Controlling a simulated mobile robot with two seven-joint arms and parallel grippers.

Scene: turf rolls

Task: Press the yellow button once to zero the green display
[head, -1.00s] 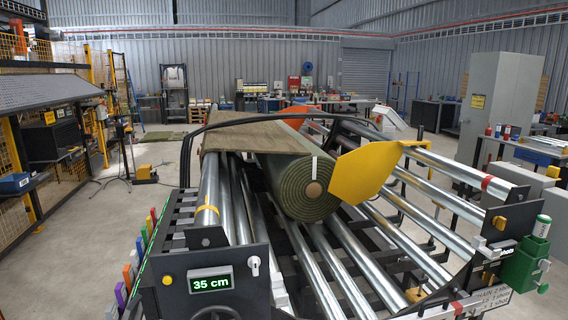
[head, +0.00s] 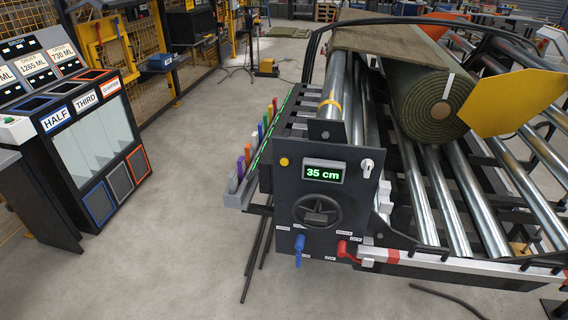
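The yellow button (head: 284,162) is a small round knob at the upper left of the dark control panel (head: 318,215) on the roller machine. The green display (head: 325,173) sits to its right and reads 35 cm. Neither of my grippers shows in the head view, and nothing touches the button.
Below the display are a black handwheel (head: 317,211), a blue lever (head: 299,250) and a red lever (head: 348,249). A white knob (head: 367,166) is right of the display. A turf roll (head: 437,107) lies on the rollers. A HALF/THIRD/QUARTER cabinet (head: 85,150) stands left. The floor between is clear.

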